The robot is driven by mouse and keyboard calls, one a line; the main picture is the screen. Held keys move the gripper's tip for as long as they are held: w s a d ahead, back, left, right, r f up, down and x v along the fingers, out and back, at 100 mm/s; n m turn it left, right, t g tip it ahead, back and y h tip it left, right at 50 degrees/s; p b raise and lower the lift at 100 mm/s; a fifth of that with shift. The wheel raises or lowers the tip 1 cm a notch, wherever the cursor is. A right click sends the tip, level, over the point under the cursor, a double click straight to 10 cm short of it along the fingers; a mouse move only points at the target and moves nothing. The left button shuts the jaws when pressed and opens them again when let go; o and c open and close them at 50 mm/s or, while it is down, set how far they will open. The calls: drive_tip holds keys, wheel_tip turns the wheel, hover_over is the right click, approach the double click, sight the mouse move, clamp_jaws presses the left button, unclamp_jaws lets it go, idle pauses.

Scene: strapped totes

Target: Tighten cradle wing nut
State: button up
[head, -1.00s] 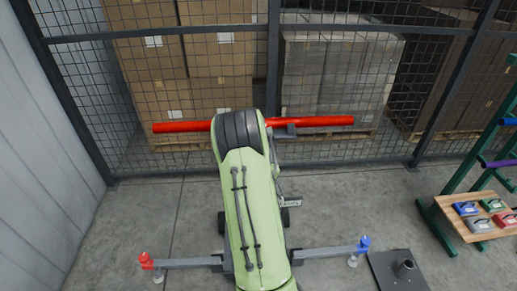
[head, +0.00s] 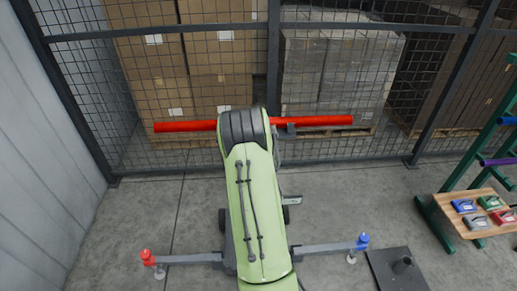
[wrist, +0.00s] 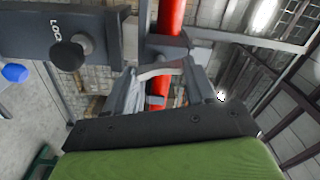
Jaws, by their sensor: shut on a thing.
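A long red pipe (head: 185,126) lies level across the cradle in the head view, its middle hidden by my green arm. In the wrist view the red pipe (wrist: 171,17) runs up the picture, with grey cradle parts (wrist: 165,47) around it. My gripper (wrist: 160,84) is at the cradle, its two fingers pointing at the pipe. It is shut on a small pale grey piece (wrist: 155,72), which looks like the wing nut; the fingers partly hide it. A black round knob (wrist: 67,56) sits on a grey plate marked LOCK. The head view hides my gripper behind the arm.
The cradle stand has side legs with a red knob (head: 147,257) and a blue knob (head: 363,241). A mesh fence (head: 200,90) with stacked boxes stands behind. A dark base plate (head: 385,272) and a green rack (head: 450,225) are at right. Floor at left is clear.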

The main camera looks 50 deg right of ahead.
drive_tip(key=shift+a+f+m, duration=0.1)
drive_tip(key=shift+f+m, duration=0.15)
drive_tip(key=shift+m, duration=0.75)
drive_tip(key=o, duration=1)
drive_tip(key=shift+r, duration=0.15)
drive_tip(key=shift+o, duration=0.2)
